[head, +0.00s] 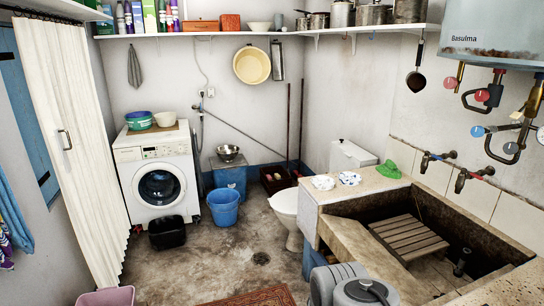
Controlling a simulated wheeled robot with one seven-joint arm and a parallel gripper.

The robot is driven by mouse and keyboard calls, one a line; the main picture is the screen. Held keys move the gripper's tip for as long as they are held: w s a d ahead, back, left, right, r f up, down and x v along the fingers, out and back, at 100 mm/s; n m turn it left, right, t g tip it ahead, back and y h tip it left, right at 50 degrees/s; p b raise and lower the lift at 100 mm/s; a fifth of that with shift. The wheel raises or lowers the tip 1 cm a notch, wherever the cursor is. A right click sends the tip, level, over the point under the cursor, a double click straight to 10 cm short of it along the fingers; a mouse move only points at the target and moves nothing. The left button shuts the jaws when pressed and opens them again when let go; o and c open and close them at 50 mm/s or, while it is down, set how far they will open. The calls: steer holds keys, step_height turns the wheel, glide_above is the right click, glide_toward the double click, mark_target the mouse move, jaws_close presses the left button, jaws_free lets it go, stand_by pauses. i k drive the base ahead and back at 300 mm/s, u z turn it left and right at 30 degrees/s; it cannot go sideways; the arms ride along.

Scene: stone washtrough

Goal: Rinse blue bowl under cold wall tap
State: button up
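A blue bowl (138,115) sits on top of the white washing machine at the left, stacked with a green bowl (140,125). Two dark wall taps, one at the left (432,157) and one at the right (470,175), stick out from the tiled wall over the stone trough (347,240). No water is seen running. A wooden slatted rack (409,238) lies in the trough. My gripper is not in view.
A pale bowl (165,118) stands beside the stacked bowls on the washing machine (158,178). A blue bucket (223,207), a black tub (167,232) and the toilet (287,215) take up floor. Bare floor lies in the middle, with a rug (262,297) at the front.

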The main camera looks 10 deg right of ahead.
mark_target(427, 152)
steer(key=i, duration=1.2)
steer(key=z, duration=1.15)
steer(key=k, duration=0.65)
steer(key=u, duration=0.45)
steer(key=i, duration=1.8)
steer(key=z, duration=0.3)
